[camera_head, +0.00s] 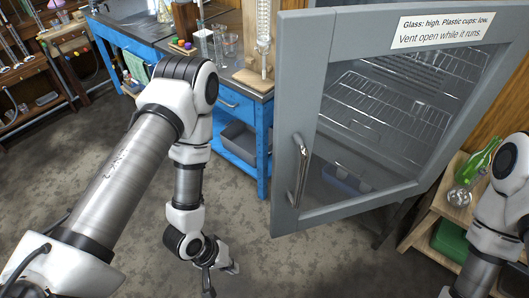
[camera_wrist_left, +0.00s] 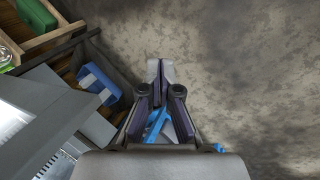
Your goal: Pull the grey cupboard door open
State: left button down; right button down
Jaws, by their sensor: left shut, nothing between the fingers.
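The grey cupboard door (camera_head: 288,100) has a large glass window and a label at its top; wire racks show through the glass. Its upright metal handle (camera_head: 299,170) is on the left side of the door. I cannot tell whether the door stands ajar. My left gripper (camera_head: 226,266) is low over the floor, left of and below the handle, apart from the door. In the left wrist view the left gripper (camera_wrist_left: 160,72) has its fingers together and empty, with floor beyond. My right arm shows at the right edge; its gripper is out of view.
A blue workbench (camera_head: 230,105) with glassware and a wooden stand is left of the cupboard. A wooden shelf (camera_head: 455,215) with a green bottle (camera_head: 473,163) and a round flask is at the right. Open floor (camera_head: 110,180) lies at the left.

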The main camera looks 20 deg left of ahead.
pick_arm(q)
jog(key=w+r+t+h+p, duration=0.1)
jog(key=w+r+h, duration=0.2)
jog(key=r, duration=0.3)
jog(key=w+d+r+n+t+h+p, duration=0.1)
jog(key=w+r+h, duration=0.2)
jog(key=r, duration=0.3)
jog(key=w+r+h+p, duration=0.2)
jog(key=w+r+h, duration=0.1)
jog(key=r, duration=0.4)
jog(key=shift+w+d+n+t+h, duration=0.15)
jog(key=shift+w+n+t+h, duration=0.2)
jog(key=shift+w, duration=0.4)
jog(key=w+a+r+m+t+h+p, duration=0.1)
jog(key=a+r+p, duration=0.1)
jog(key=a+r, duration=0.3)
jog(key=w+a+r+m+t+h+p, duration=0.1)
jog(key=a+r+h+p, duration=0.15)
jog(key=r, duration=0.55)
jog(key=b, duration=0.3)
send_over(272, 202)
jog(key=w+a, duration=0.1)
jog(key=a, duration=0.1)
jog(key=shift+w+f+y, duration=0.15)
jog(key=shift+f+y, duration=0.15)
jog(key=shift+y, duration=0.1)
